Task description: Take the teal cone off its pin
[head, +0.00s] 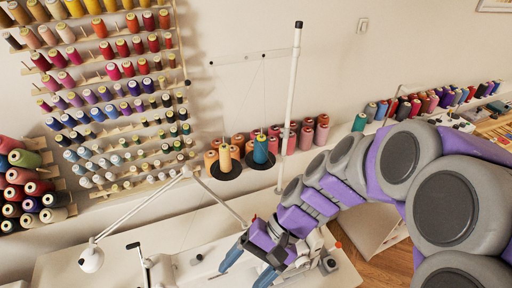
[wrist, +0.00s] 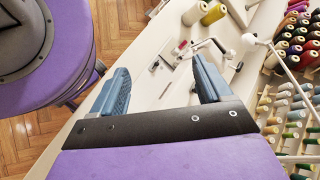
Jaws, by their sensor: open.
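The teal cone (head: 261,150) stands upright on a black disc (head: 262,163) of the thread stand, in the middle of the head view. Its pin is mostly hidden inside it. A yellow-orange cone (head: 225,158) stands on a second black disc to its left. My gripper (head: 250,264) is over the white table, lower in the picture than the teal cone and well apart from it. In the wrist view, my gripper (wrist: 162,82) has its two blue fingers spread with nothing between them. I cannot make out the teal cone in the wrist view.
A white pole (head: 291,95) rises just right of the teal cone. A white lamp arm (head: 140,210) crosses the table (head: 85,262) at left. Pink and orange cones (head: 306,133) stand behind. A spool rack (head: 115,75) covers the left wall.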

